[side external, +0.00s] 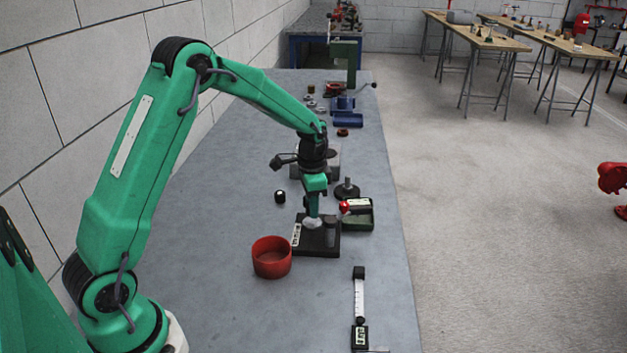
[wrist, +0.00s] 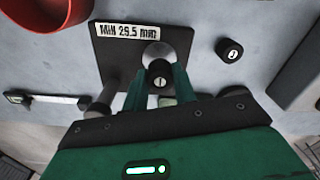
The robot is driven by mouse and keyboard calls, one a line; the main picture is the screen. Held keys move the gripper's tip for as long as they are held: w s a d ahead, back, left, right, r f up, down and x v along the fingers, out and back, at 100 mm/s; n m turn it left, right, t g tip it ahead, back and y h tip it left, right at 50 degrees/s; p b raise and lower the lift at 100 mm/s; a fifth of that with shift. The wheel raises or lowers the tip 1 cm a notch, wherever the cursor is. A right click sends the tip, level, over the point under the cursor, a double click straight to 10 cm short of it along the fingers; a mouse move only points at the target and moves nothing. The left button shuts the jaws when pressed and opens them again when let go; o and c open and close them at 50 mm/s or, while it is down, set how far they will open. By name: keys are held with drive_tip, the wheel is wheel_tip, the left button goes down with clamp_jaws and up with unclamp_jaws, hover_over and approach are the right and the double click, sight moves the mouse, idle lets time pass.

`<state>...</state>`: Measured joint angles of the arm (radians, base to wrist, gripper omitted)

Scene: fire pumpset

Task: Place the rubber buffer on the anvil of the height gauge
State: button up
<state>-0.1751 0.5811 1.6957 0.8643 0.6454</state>
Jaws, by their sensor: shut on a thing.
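The height gauge has a dark square base (side external: 322,251) with a white label; in the wrist view that label on the base (wrist: 103,60) reads "MIN 29.5 mm". A pale, round anvil (wrist: 157,50) sits on the base and also shows in the side view (side external: 313,224). My gripper (wrist: 160,84) is shut on a small black rubber buffer (wrist: 160,71) marked 1. In the wrist view the buffer overlaps the anvil's near edge; whether they touch is unclear. In the side view my gripper (side external: 312,215) is directly above the anvil and the buffer is hidden.
A second black buffer (wrist: 229,49), marked 2, stands apart on the bench. A red bowl (side external: 271,258) is left of the base. A caliper (side external: 359,300) lies in front.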

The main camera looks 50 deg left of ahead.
drive_tip(key=shift+f, duration=1.2)
drive_tip(key=shift+f, duration=0.15)
drive_tip(key=o, duration=1)
drive_tip(key=shift+c, duration=0.2)
wheel_tip(320, 180, up, 12)
drive_tip(key=shift+r, duration=0.2)
drive_tip(key=shift+r, duration=0.1)
